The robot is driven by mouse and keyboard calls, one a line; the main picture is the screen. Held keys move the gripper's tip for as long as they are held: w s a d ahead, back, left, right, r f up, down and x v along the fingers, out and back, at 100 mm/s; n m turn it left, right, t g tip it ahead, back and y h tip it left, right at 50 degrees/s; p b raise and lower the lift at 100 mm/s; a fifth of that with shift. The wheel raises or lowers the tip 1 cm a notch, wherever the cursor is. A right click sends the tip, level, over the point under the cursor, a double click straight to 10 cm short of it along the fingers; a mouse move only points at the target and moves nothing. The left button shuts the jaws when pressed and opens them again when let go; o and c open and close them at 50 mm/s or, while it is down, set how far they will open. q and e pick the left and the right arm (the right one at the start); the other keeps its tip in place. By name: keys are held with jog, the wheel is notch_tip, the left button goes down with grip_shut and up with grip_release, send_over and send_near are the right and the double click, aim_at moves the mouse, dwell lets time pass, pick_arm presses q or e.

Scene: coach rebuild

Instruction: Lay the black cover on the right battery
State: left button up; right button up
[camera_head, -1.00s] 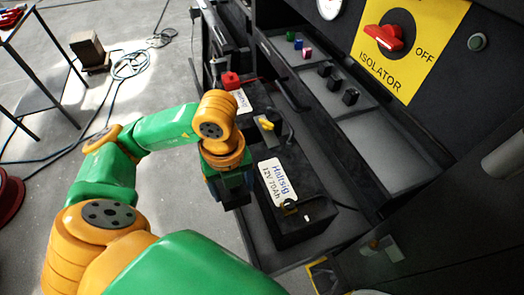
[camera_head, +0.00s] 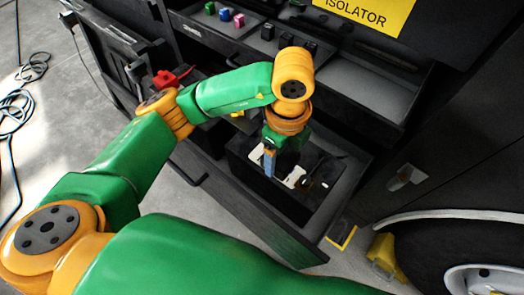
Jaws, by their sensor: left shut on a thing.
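The right battery (camera_head: 272,200) is a black box with a white label, in the open bay right of centre. A metal terminal (camera_head: 307,183) shows near its right end, beside the label. My left gripper (camera_head: 269,172) points down over the battery's top, in front of part of the label, left of that terminal. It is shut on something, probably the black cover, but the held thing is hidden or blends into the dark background. I cannot tell whether it touches the battery. My right gripper is not in view.
A red cover (camera_head: 170,77) sits at the left part of the bay, mostly beyond my left arm. Coloured small pieces (camera_head: 224,14) and several black ones (camera_head: 285,40) lie on the shelf above. A wheel (camera_head: 478,265) stands at the lower right.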

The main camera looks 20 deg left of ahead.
pick_arm(q)
jog(key=w+a+f, duration=0.1)
jog(key=f, duration=0.1)
jog(key=w+a+f+b, duration=0.1)
jog(key=w+a+f, duration=0.1)
jog(key=w+a+f+b, duration=0.1)
jog(key=f, duration=0.1)
jog(key=shift+w+a, duration=0.15)
jog(key=shift+w, duration=0.1)
jog(key=f, duration=0.2)
jog(key=w+a+f+p, duration=0.1)
jog(key=f, duration=0.1)
jog(key=shift+f, duration=0.1)
jog(key=shift+f, duration=0.2)
jog(key=o, duration=1.3)
jog(key=shift+r, duration=0.15)
notch_tip(320, 180, up, 12)
jog(key=shift+d+r+p, duration=0.1)
jog(key=shift+p, duration=0.4)
